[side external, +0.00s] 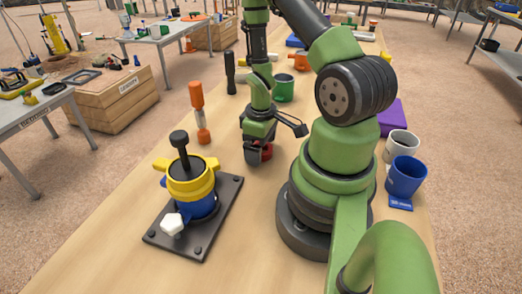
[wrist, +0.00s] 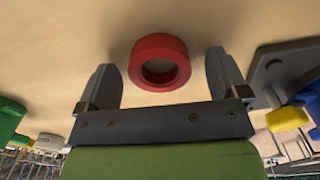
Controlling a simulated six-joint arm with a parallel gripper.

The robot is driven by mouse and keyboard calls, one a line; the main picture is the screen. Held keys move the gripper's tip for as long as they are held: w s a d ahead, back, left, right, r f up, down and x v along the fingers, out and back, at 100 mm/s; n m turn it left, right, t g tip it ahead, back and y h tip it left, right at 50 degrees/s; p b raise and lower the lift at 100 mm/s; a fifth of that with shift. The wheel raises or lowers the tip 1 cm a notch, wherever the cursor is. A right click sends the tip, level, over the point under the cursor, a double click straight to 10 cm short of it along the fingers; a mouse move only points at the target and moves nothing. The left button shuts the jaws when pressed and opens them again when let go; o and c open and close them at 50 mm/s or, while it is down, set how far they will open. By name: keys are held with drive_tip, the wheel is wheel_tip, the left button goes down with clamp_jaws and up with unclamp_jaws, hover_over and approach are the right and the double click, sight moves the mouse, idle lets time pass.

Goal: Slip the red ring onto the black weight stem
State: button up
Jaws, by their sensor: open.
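The red ring (side external: 267,152) lies on the wooden table, partly hidden by my gripper (side external: 257,158). In the wrist view the red ring (wrist: 160,44) sits between the two dark fingers of my gripper (wrist: 162,72). The fingers are open, with a gap on each side of the ring. The black weight stem (side external: 182,152) stands upright with a knobbed top, to the left of my gripper. It rises from a yellow and blue mold (side external: 190,184) on a dark base plate (side external: 222,205).
An orange-handled tool (side external: 197,100) stands behind the mold. A black-handled tool (side external: 230,72) and a green mug (side external: 283,88) are farther back. A blue cup (side external: 405,177) and a grey cup (side external: 402,145) stand at the right. The table between ring and base plate looks clear.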

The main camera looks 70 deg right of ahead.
drive_tip(key=shift+f, duration=0.1)
drive_tip(key=shift+c, duration=0.2)
drive_tip(key=c, duration=1.2)
drive_tip(key=shift+o, duration=0.2)
wheel_tip(320, 180, up, 10)
drive_tip(key=w+a+r+n, duration=0.2)
drive_tip(key=a+r, duration=0.3)
drive_tip(key=a, duration=0.1)
drive_tip(key=w+a+r+n, duration=0.2)
drive_tip(key=a+r, duration=0.3)
drive_tip(key=a, duration=0.2)
drive_tip(key=w+a+r+n, duration=0.2)
drive_tip(key=w+a+r, duration=0.1)
drive_tip(key=a+r, duration=0.3)
drive_tip(key=shift+a+n, duration=0.35)
drive_tip(key=shift+n, duration=0.05)
